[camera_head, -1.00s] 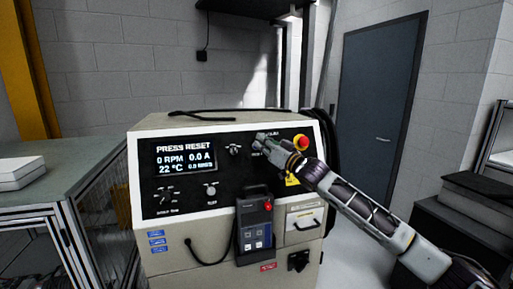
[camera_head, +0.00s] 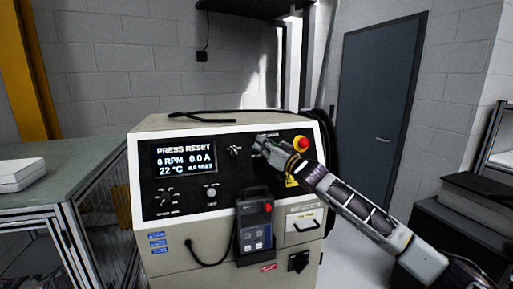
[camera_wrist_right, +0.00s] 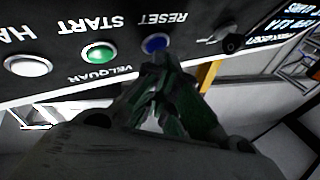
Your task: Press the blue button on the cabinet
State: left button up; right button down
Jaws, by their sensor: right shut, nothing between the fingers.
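The grey cabinet (camera_head: 140,230) stands in the middle of the head view, with a black control panel and a lit display (camera_head: 184,158) reading "PRESS RESET". My right gripper (camera_head: 261,143) is shut and empty at the upper right of the panel, and its arm comes in from the lower right. In the right wrist view, the blue button (camera_wrist_right: 155,44) sits by the label "RESET", just beyond the closed fingertips (camera_wrist_right: 155,62). I cannot tell whether they touch it. In the head view the gripper hides the blue button. My left gripper is not in view.
A green button (camera_wrist_right: 99,52) and a white button (camera_wrist_right: 28,65) lie beside the blue one. A red emergency stop (camera_head: 301,142) is right of my gripper. A pendant (camera_head: 255,229) hangs on the cabinet front. A workbench (camera_head: 70,181) stands at the left.

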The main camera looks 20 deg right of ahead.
jog(key=shift+w, duration=0.1)
pick_arm(q)
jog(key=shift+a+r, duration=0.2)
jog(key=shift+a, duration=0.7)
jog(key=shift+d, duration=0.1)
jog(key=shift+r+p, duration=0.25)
jog(key=shift+p, duration=0.1)
pick_arm(e)
jog(key=shift+s+r, duration=0.1)
jog(key=shift+s, duration=0.3)
